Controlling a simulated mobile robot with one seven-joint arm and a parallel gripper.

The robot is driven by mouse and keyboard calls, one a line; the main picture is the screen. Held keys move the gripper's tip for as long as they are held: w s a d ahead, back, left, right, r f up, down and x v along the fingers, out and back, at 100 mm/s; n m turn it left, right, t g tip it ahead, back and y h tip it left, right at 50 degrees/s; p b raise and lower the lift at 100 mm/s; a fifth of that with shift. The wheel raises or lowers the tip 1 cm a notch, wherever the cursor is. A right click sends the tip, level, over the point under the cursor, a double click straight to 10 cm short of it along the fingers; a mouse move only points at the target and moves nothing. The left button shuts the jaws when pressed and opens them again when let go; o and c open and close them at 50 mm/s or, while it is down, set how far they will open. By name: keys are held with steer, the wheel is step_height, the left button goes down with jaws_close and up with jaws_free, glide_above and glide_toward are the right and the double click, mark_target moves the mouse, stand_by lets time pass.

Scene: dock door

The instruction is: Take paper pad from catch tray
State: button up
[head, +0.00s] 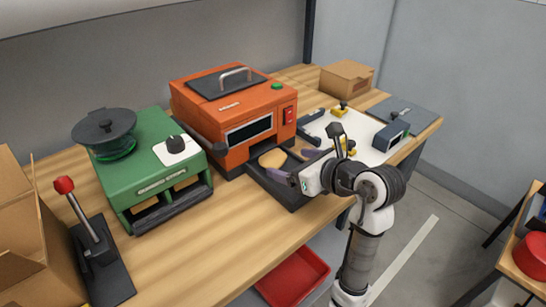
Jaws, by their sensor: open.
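A dark catch tray (290,198) sticks out from the front of the orange machine (222,107) on the wooden bench. A tan, rounded pad (272,159) lies at its back end, close to the machine; it looks like the paper pad. My gripper (292,165) reaches in from the right, low over the tray. Its two purplish fingers are apart, with nothing seen between them. The pad is just beyond the fingertips, to their left. Whether a finger touches the pad or tray cannot be told. My gripper and wrist hide part of the tray's right side.
A green machine (155,165) and a red-knobbed lever (82,225) stand at left, near an open cardboard box (30,240). A white board with clamps (358,133) lies behind my wrist. A red bin (292,276) sits below the bench. Bare bench (225,235) lies front left of the tray.

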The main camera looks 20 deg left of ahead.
mark_target(272, 154)
steer(key=shift+x, duration=0.95)
steer(key=p+x, duration=0.1)
steer(key=x, duration=0.1)
steer(key=r+x, duration=0.1)
steer(key=x, duration=0.2)
steer(key=shift+w+p, duration=0.2)
steer(key=shift+p, duration=0.2)
steer(key=shift+w+a+f, duration=0.15)
steer(key=shift+a, duration=0.15)
steer(key=shift+c, duration=0.3)
steer(key=c, duration=0.7)
steer(key=shift+o, duration=0.2)
